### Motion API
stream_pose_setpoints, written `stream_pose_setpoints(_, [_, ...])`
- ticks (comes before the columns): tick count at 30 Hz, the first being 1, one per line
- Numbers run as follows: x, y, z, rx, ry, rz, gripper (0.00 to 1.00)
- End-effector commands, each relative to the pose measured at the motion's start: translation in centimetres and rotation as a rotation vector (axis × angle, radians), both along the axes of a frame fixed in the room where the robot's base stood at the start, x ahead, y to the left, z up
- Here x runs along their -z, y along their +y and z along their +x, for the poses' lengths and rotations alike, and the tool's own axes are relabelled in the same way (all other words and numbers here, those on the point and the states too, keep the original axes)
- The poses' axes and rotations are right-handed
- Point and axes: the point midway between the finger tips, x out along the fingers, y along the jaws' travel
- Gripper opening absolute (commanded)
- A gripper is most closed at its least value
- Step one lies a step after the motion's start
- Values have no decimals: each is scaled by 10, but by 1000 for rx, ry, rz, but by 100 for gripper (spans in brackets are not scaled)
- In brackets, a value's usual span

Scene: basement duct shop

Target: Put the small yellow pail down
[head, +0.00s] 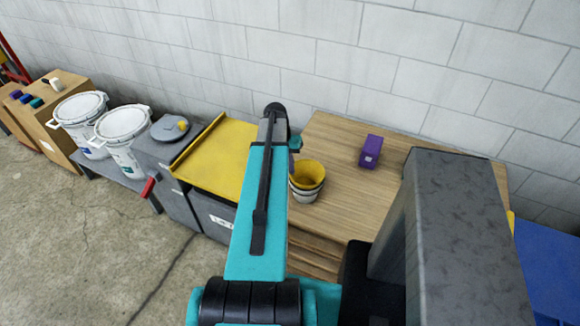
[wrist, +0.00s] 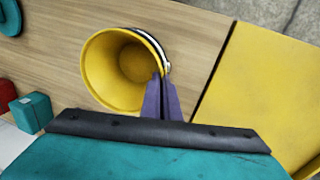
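The small yellow pail (head: 309,172) shows at the wooden bench, just right of my arm, with its open mouth up and a pale, banded part below the yellow. In the wrist view the pail (wrist: 112,68) looks empty inside. My gripper (wrist: 162,98) has its two purple fingers close together on the pail's rim, at the near right side of the mouth. In the head view my arm hides the fingers. I cannot tell whether the pail's bottom touches the bench top or hangs just above it.
The wooden bench top (head: 340,215) has free room around the pail. A purple box (head: 371,151) stands to its right. A yellow tray-like panel (head: 222,155) lies to the left, on a grey cabinet. A teal block (wrist: 31,112) shows at left in the wrist view.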

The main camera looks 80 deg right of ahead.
Motion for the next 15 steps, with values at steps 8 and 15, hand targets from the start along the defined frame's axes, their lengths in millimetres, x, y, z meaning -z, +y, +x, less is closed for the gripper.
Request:
stream_pose_setpoints(8, [3,0,0,0,0,0,20])
stream_pose_setpoints(15, [3,0,0,0,0,0,20])
